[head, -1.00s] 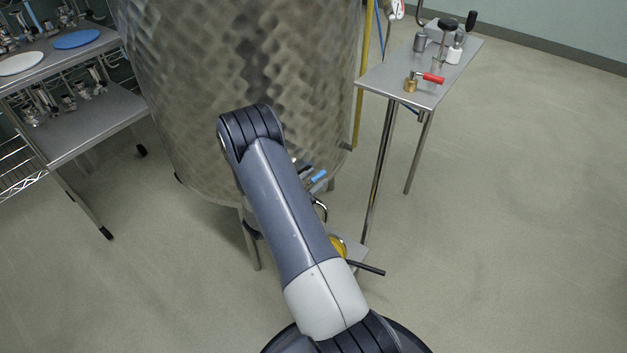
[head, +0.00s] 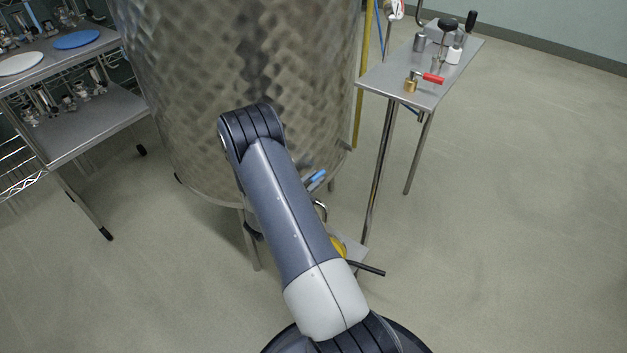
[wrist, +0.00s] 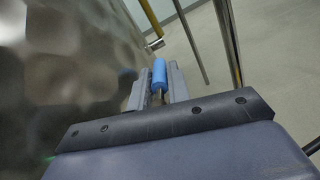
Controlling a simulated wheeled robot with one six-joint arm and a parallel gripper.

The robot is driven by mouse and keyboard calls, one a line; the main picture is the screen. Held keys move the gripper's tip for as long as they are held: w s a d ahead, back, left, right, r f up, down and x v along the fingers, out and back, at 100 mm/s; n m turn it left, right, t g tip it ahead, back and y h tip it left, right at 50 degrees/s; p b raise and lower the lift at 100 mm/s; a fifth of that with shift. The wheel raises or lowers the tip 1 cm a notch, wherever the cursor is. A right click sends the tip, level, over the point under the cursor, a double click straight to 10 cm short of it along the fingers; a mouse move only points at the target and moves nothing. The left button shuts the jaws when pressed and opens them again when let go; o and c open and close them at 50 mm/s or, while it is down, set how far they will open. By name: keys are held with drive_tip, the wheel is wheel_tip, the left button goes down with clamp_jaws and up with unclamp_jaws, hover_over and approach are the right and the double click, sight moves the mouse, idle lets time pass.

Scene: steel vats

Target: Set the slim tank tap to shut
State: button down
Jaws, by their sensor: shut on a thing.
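A blue tap handle (wrist: 160,73) sits between the two fingers of my gripper (wrist: 159,82) in the wrist view. My gripper is shut on it. The handle also shows in the head view (head: 316,178), low on the front of a large dimpled steel tank (head: 290,75). The tank also fills the left of the wrist view (wrist: 60,65). The tap's body is hidden behind my arm and fingers, so I cannot tell its setting.
A small steel table (head: 390,78) to the right holds a brass valve with a red handle (head: 432,78) and several other parts. A steel rack (head: 85,130) stands at the left. A yellow round part (head: 338,246) shows low beside my arm. Floor at the right is clear.

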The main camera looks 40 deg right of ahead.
drive_tip(key=shift+w+a+n+t, duration=0.1)
drive_tip(key=shift+w+n+t, duration=0.1)
drive_tip(key=shift+n+t, duration=0.5)
drive_tip(key=c, duration=1.4)
unclamp_jaws()
drive_tip(key=shift+m, duration=0.3)
